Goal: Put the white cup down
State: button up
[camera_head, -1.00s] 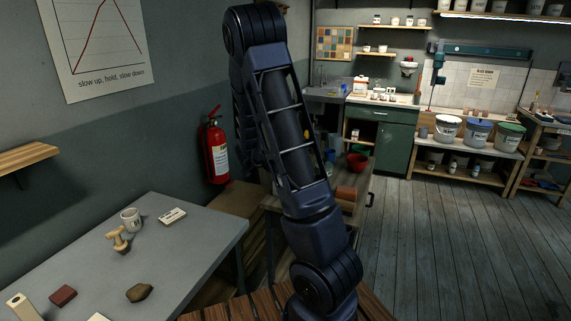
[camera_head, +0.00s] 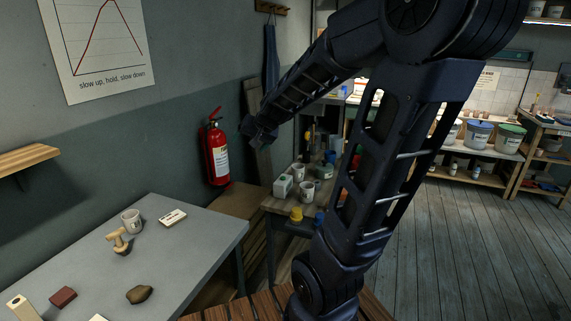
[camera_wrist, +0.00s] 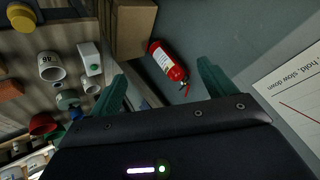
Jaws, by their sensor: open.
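My gripper (camera_wrist: 162,69) is open in the wrist view, its two green fingers wide apart with nothing between them. In the head view my gripper (camera_head: 262,132) hangs in the air in front of the wall, right of the fire extinguisher. A white cup with dark marking (camera_head: 307,190) stands on the wooden bench; a marked white cup also shows in the wrist view (camera_wrist: 50,68). A second white cup (camera_head: 299,171) stands just behind it on the bench. Another whitish cup (camera_head: 131,220) stands on the grey table. I cannot tell which cup the task means.
The wooden bench (camera_head: 276,204) also carries a white box (camera_head: 283,186), a yellow pot (camera_head: 296,214) and a blue one. The grey table (camera_head: 190,250) holds a wooden-handled tool, a card and blocks, with free room at its right. A fire extinguisher (camera_head: 217,150) hangs on the wall.

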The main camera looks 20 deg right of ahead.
jog(key=s+d+n+g+h, duration=0.1)
jog(key=s+d+n, duration=0.1)
jog(key=s, duration=0.8)
jog(key=s+d+r+n+g+h, duration=0.1)
jog(key=s+d+n+g+h, duration=0.1)
jog(key=s, duration=0.9)
jog(key=shift+s+g, duration=0.25)
jog(key=shift+g, duration=0.05)
